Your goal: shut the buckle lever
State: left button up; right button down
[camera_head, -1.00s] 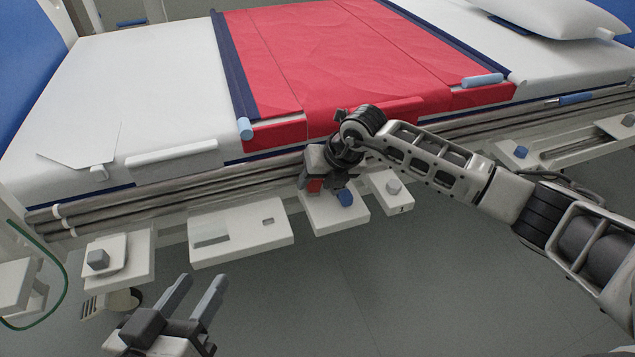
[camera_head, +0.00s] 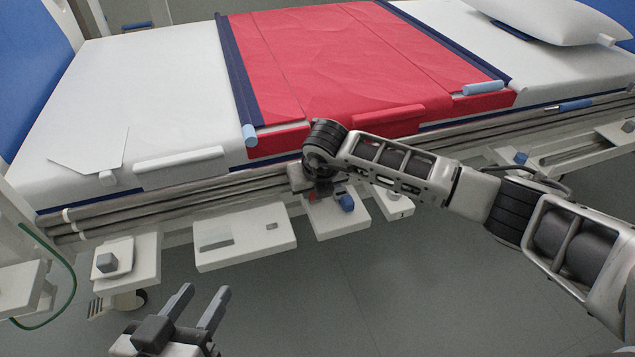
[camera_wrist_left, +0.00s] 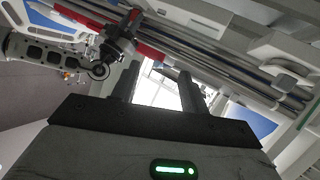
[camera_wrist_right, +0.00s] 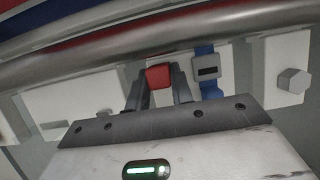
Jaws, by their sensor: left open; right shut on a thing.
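In the right wrist view, a red block-like piece (camera_wrist_right: 159,77), apparently the buckle lever, sits between the fingertips of my right gripper (camera_wrist_right: 160,84), which is shut on it. A blue strap with a grey buckle-like frame (camera_wrist_right: 207,69) hangs just right of the fingers. In the head view, my right gripper (camera_head: 322,188) is at the bed's side rail, and only a little red (camera_head: 313,196) shows beneath my wrist. My left gripper (camera_head: 206,293) is open and empty, low at the front left, away from the bed; its fingers also show in the left wrist view (camera_wrist_left: 157,75).
Metal rails (camera_head: 180,203) run along the bed side. A red sheet (camera_head: 320,60) covers the mattress middle. The floor (camera_head: 400,300) in front is clear.

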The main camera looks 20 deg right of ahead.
jog(key=c, duration=1.2)
grip_release()
jog(key=shift+r, duration=0.25)
pick_arm(q)
jog(key=f+g+p, duration=0.1)
jog(key=p, duration=0.1)
jog(key=a+f+g+y+p, duration=0.1)
jog(key=f+p, duration=0.1)
jog(key=shift+a+f, duration=0.15)
jog(key=shift+f, duration=0.05)
pick_arm(e)
jog(key=v, duration=1.5)
jog(key=shift+s, duration=0.25)
pick_arm(q)
jog(key=shift+r, duration=0.1)
pick_arm(e)
jog(key=shift+r, duration=0.15)
